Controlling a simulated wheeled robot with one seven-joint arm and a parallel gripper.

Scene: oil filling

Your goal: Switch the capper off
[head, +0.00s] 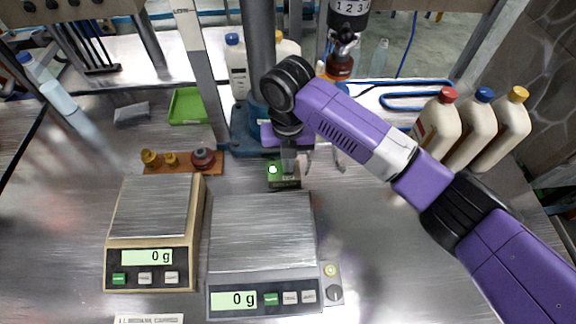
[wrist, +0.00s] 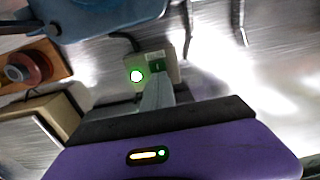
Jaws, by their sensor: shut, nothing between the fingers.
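A small switch box (head: 285,180) with a glowing green-ringed lamp stands on the metal table behind the right-hand scale. It also shows in the wrist view (wrist: 174,66), with its lamp lit and a green rocker beside it. The capper head (head: 348,12), with numbers on its collar and a reddish-brown part below, hangs at the top. My gripper (head: 289,164) is shut and empty, its fingers pointing down at the box. In the wrist view the fingers (wrist: 158,92) overlap the box's near side by the rocker. I cannot tell whether they touch it.
Two scales reading 0 g stand in front, one tan (head: 152,222) and one grey (head: 262,235). A wooden block with knobs (head: 182,168) is at left, a blue stand base (head: 240,135) behind. Several capped jugs (head: 436,125) stand at right. A green tray (head: 188,105) lies behind.

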